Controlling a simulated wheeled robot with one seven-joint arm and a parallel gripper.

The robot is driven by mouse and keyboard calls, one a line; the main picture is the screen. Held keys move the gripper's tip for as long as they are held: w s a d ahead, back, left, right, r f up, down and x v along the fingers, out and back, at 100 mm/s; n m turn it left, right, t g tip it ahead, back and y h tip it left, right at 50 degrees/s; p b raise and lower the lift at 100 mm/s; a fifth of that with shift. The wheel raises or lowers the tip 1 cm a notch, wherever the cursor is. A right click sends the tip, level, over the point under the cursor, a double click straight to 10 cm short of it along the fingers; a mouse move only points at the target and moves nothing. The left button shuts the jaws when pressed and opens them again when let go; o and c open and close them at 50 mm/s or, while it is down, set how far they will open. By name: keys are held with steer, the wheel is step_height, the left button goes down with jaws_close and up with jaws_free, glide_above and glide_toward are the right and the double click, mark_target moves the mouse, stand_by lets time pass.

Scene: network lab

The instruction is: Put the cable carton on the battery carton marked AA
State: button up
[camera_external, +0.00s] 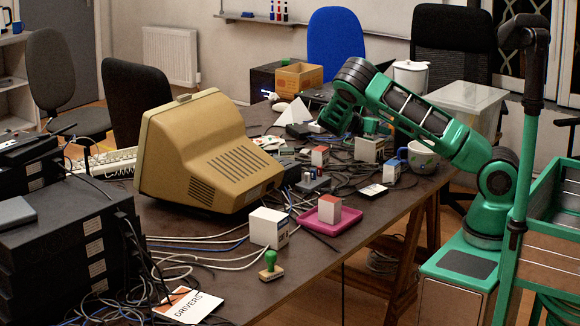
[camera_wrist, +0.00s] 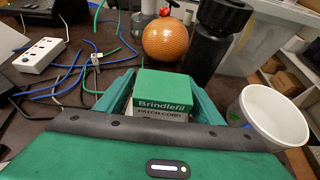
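The cable carton (camera_wrist: 163,91), with a green top and white side lettered "Brindlefil PATCH CORD", sits between the fingers of my gripper (camera_wrist: 163,84) in the wrist view. Both fingers lie close along its sides, with no clear gap. In the external view my gripper (camera_external: 342,112) is low over the far part of the table, and the carton cannot be made out there. Several small cartons stand on the table: a white one (camera_external: 269,228), a red-topped one (camera_external: 329,209) on a pink tray (camera_external: 311,218), and another red-topped one (camera_external: 320,155). No AA mark is legible.
A tan monitor (camera_external: 205,150) fills the table's left half. A mug (camera_external: 419,157) and a beige carton (camera_external: 369,149) stand near my arm. The wrist view shows an orange ball (camera_wrist: 170,38), black bottle (camera_wrist: 212,42) and white tub (camera_wrist: 270,116) close by. Cables are scattered around.

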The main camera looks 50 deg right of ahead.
steer(key=shift+r, duration=0.1)
steer(key=v, duration=1.2)
